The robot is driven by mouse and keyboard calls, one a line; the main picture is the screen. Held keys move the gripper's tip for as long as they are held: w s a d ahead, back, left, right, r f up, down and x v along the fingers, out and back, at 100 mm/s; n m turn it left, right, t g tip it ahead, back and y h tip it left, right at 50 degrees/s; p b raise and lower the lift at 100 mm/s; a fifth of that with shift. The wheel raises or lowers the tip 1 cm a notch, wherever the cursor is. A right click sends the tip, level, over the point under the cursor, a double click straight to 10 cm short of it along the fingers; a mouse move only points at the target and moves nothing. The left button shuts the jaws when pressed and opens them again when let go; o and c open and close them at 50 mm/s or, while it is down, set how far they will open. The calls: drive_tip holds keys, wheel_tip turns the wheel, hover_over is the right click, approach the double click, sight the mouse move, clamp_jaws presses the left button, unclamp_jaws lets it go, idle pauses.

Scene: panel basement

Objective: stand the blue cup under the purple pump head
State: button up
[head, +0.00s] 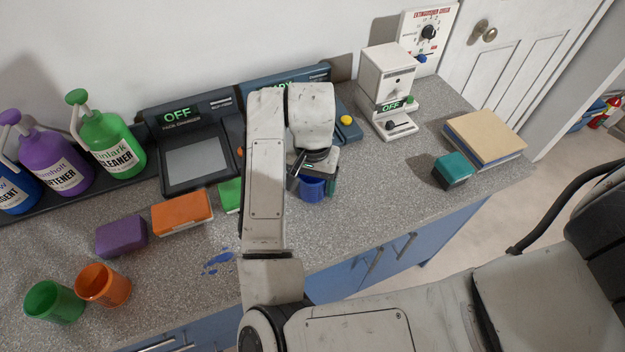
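The blue cup (312,188) is near the middle of the counter, directly below my gripper (314,178). One dark finger shows at the cup's left and another part of the gripper at its right. The arm and gripper hide the cup's upper part, and I cannot tell whether the fingers touch it or whether the cup rests on the counter. The purple pump bottle (58,164) stands at the far left in a dark rack. Its purple pump head (10,117) points down and left.
Green (55,302) and orange (103,285) cups stand at the front left. Purple (121,236) and orange (182,212) sponges lie before the bottles. A blue spill (218,260) is on the counter. Green (112,143) and blue (18,194) bottles flank the purple one.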

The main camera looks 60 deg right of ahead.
drive_tip(key=shift+o, duration=1.3)
drive_tip(key=shift+r, duration=0.15)
